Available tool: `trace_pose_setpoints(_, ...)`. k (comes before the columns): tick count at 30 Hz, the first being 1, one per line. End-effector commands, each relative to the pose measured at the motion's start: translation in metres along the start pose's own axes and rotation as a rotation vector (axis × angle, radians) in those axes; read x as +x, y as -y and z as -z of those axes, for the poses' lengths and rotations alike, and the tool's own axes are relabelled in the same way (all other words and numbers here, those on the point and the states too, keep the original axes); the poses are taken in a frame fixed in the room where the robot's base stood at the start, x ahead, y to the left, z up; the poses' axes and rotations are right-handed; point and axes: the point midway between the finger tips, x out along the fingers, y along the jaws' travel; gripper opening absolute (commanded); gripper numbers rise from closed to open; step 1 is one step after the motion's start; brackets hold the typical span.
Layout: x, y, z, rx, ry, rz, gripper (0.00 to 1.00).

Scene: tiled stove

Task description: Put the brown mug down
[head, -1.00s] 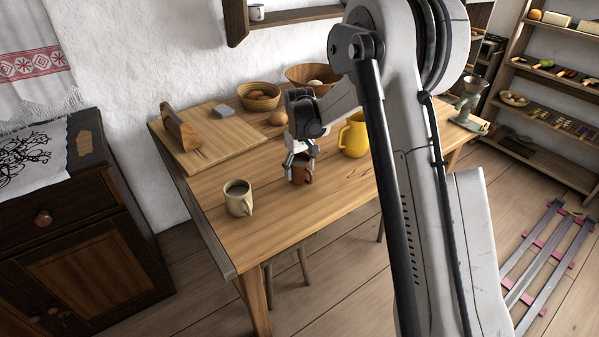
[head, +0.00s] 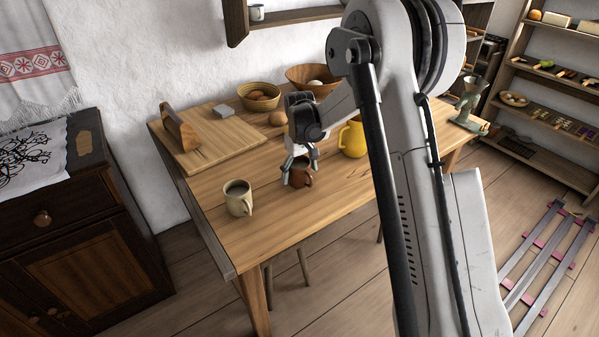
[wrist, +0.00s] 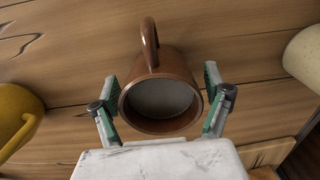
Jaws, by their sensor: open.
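The brown mug (head: 302,174) stands upright on the wooden table (head: 285,228), partly hidden by my gripper in the head view. In the wrist view the brown mug (wrist: 160,95) shows its round opening, with its handle pointing to the top of the picture. My gripper (head: 300,176) is open around the mug. In the wrist view its two green-padded fingers (wrist: 162,100) sit one on each side of the mug, spread apart.
A cream mug (head: 238,199) stands to the left and a yellow jug (head: 353,138) to the right. A cutting board (head: 222,148), a wicker bowl (head: 259,97) and a wooden bowl (head: 318,80) lie farther back. The table's front is clear.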

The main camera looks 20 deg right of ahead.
Motion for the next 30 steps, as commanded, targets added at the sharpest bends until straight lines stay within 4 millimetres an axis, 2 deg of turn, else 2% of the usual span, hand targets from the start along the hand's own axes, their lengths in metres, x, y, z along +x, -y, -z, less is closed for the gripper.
trace_pose_setpoints(5,-0.020,0.000,0.000,0.000,0.000,0.000,0.81)
trace_pose_setpoints(12,-0.069,0.000,0.000,0.000,0.000,0.000,0.81)
trace_pose_setpoints(18,-0.103,0.000,0.000,0.000,0.000,0.000,0.81)
trace_pose_setpoints(26,-0.124,0.001,-0.002,0.002,-0.003,-0.001,0.81)
trace_pose_setpoints(30,-0.142,0.005,-0.015,0.016,-0.024,-0.009,0.81)
